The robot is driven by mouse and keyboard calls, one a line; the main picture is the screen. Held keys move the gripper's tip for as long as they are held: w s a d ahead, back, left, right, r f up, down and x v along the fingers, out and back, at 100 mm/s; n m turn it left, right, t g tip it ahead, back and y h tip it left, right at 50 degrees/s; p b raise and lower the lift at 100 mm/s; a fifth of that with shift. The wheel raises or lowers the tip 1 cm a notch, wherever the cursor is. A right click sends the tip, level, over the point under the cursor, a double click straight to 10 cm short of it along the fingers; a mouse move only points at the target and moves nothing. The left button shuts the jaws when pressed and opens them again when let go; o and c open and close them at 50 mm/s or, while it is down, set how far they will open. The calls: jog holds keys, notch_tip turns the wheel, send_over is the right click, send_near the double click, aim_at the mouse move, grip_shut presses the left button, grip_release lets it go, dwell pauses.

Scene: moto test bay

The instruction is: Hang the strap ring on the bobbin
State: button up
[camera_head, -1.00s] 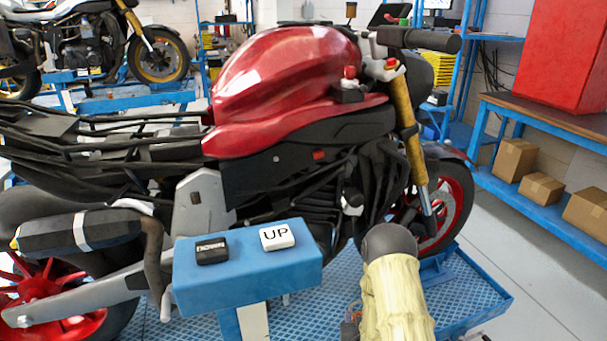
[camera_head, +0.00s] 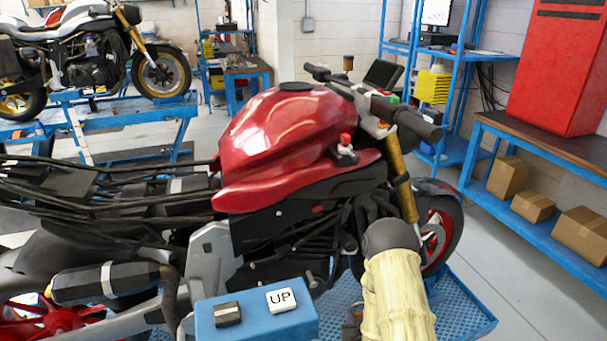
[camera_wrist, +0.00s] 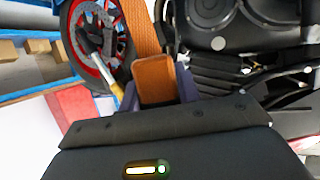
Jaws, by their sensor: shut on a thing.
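My gripper (camera_wrist: 157,92) shows in the wrist view, with its dark purple fingers on either side of an orange, rounded strap end. It is shut on the orange strap (camera_wrist: 141,28), which runs up to the top edge of the view. I cannot make out a separate ring on it. A red-tanked motorcycle (camera_head: 285,135) stands in the middle of the head view. I cannot pick out the bobbin on it in either view. The head view shows my arm in front of the motorcycle, but not clearly the gripper.
A blue control box (camera_head: 255,320) with a white UP button (camera_head: 282,299) stands before the motorcycle. The blue lift platform (camera_head: 465,318) lies under the front wheel. A blue shelf (camera_head: 485,190) with cardboard boxes stands right. Grey floor between is clear.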

notch_tip(320, 180, up, 3)
jog(key=shift+s+f+p, duration=0.15)
jog(key=shift+p, duration=0.5)
jog(key=shift+f, duration=0.15)
jog(key=shift+w+f+b, duration=0.2)
jog(key=shift+f+b, duration=0.35)
jog(key=shift+b, duration=0.3)
jog(key=w+f+n+y+b, duration=0.1)
jog(key=w+f+b, duration=0.3)
jog(key=f+b, duration=0.6)
jog(key=w+f+n+y+b, duration=0.1)
jog(key=w+f+b, duration=0.3)
jog(key=f+b, duration=0.6)
jog(key=w+f+n+y+b, duration=0.1)
jog(key=w+f+b, duration=0.3)
jog(key=b, duration=2.5)
notch_tip(320, 180, down, 6)
jog(key=shift+a+f+n+g+y+b, duration=0.2)
jog(key=shift+a+n+g+y+b, duration=0.1)
jog(key=shift+y, duration=0.3)
